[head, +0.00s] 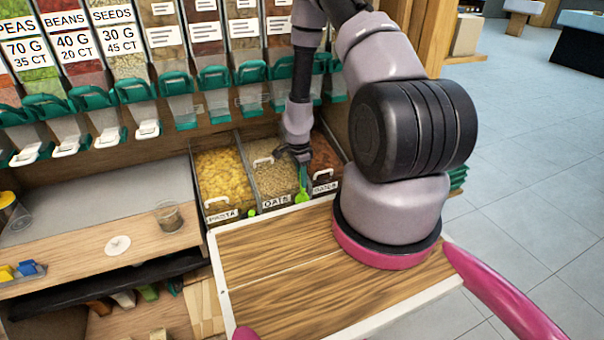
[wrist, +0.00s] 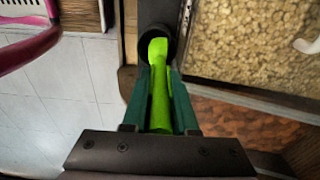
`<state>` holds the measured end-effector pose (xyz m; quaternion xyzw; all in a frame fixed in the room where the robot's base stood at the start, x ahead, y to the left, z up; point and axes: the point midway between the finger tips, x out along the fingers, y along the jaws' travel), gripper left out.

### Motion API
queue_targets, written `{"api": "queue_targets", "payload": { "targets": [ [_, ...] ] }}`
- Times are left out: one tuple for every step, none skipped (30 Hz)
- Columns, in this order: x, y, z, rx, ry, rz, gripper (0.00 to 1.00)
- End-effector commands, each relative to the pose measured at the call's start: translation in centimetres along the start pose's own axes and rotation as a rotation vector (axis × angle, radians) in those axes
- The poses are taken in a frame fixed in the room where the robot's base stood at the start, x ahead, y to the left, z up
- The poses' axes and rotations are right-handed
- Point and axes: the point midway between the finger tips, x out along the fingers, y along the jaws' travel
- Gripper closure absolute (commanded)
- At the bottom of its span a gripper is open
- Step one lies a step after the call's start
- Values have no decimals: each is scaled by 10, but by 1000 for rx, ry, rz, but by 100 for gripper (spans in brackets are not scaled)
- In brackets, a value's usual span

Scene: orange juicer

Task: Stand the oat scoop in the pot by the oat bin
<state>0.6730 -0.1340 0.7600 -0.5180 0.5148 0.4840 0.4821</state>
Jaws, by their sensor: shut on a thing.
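The oat scoop is bright green; in the wrist view its long shaft (wrist: 159,100) lies between my gripper's teal fingers (wrist: 160,98). My gripper (head: 303,172) is shut on the scoop at the front of the oat bin (head: 274,183), and the scoop's green end (head: 302,196) shows below the fingers. In the wrist view a dark round pot (wrist: 157,30) stands beside the oat bin (wrist: 250,42). The scoop's far end overlaps the pot's opening; I cannot tell whether it is inside or above it. The pot is not clearly visible in the head view.
The pasta bin (head: 223,180) is left of the oats, and a bin of reddish-brown contents (head: 323,158) is right. A small green item (head: 252,213) shows at the bin fronts. Dispensers with teal spouts (head: 214,78) hang above. A glass cup (head: 168,215) stands on the left counter.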

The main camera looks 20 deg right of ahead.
Motion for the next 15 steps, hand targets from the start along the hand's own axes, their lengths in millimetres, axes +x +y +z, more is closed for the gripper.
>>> {"api": "queue_targets", "payload": {
  "targets": [
    [5, 1, 1, -2, 1, 2, 100],
    [7, 1, 1, -3, 0, 2, 100],
    [10, 1, 1, -2, 0, 2, 100],
    [13, 1, 1, -3, 1, 1, 100],
    [15, 1, 2, -3, 1, 1, 100],
    [18, 1, 2, -3, 0, 1, 100],
    [21, 1, 2, -3, 1, 1, 100],
    [23, 0, 2, -2, 1, 1, 100],
    [26, 0, 2, -4, 1, 1, 100],
    [28, 1, 3, -3, 1, 2, 100],
    [31, 1, 2, -4, 1, 3, 100],
    [34, 1, 2, -1, 0, 4, 100],
    [36, 1, 2, -1, 0, 4, 100],
    [38, 1, 2, -2, 0, 4, 100],
    [41, 1, 2, -2, 0, 3, 100]
  ]
}}
